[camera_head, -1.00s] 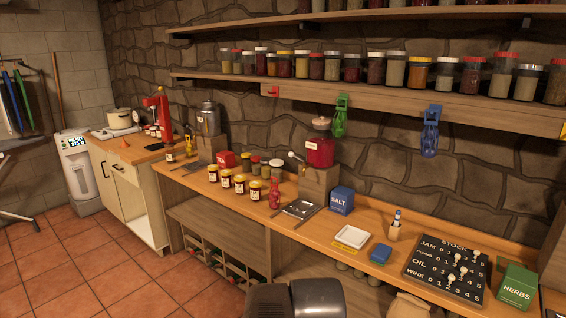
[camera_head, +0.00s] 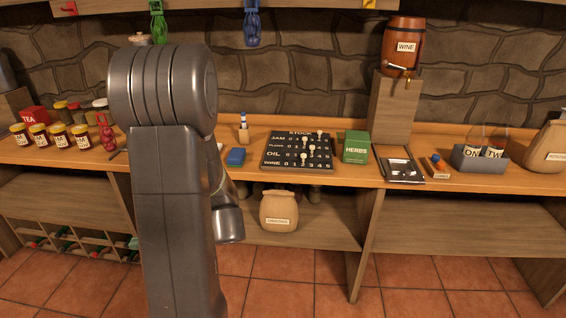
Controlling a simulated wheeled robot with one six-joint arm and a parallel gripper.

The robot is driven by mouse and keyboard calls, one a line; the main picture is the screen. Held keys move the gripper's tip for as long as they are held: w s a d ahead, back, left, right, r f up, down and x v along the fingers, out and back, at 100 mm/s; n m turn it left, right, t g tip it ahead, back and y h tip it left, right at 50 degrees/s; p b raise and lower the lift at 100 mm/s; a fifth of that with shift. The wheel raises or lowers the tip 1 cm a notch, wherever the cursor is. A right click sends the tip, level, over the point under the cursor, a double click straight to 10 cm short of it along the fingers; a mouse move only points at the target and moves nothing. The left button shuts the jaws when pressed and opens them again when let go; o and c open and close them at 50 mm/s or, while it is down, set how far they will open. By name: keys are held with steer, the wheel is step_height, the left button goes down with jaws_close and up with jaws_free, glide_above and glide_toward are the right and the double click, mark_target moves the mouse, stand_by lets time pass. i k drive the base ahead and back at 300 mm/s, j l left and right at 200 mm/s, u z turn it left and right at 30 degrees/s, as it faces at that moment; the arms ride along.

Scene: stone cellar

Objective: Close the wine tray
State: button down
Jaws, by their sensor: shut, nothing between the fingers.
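The wine tray (camera_head: 399,165) is a flat dark tray on the counter, in front of the wooden stand (camera_head: 394,108) that carries the wine barrel. It reaches out from the foot of the stand toward the counter's front edge, and a pale patch shows on it. The small wooden barrel (camera_head: 405,45) is labelled WINE and has a tap over the tray side. My gripper is not in view. My grey arm stands up in the left half of the picture, well left of the tray, and hides part of the counter.
A green HERBS box (camera_head: 356,147) stands left of the tray, beside the stock board (camera_head: 298,151). A small block with coloured tops (camera_head: 438,167) and a grey box (camera_head: 479,159) stand to its right. The floor before the counter is clear.

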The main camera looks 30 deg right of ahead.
mark_target(396, 171)
steer(key=z, duration=1.65)
steer(key=i+l+z, duration=0.7)
steer(key=i, duration=0.3)
